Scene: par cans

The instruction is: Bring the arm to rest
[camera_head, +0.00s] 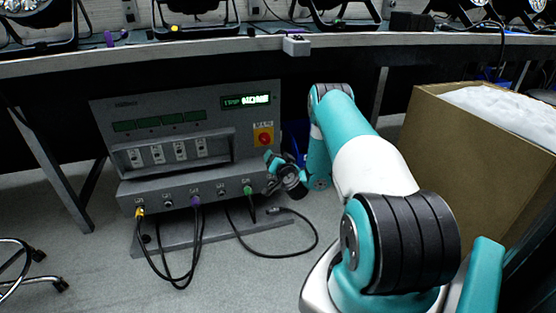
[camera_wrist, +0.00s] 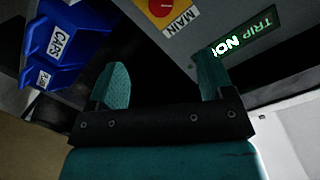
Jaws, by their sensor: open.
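My arm reaches forward from the lower right of the head view and bends down at its far end. My gripper (camera_head: 270,172) is beside the right front of a grey power unit (camera_head: 190,150), below its red-and-yellow main switch (camera_head: 263,137). In the wrist view the two teal fingers of my gripper (camera_wrist: 164,80) stand apart with nothing between them. The switch (camera_wrist: 168,8) and the lit green display (camera_wrist: 243,38) show beyond the fingers. I cannot tell whether the gripper touches the unit.
A blue bin (camera_wrist: 60,50) is near the gripper. A bench (camera_head: 340,42) with several lamps runs above the unit. A large brown box (camera_head: 440,150) stands right of my arm. Cables (camera_head: 290,247) loop over the floor; a chair base (camera_head: 25,265) is at lower left.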

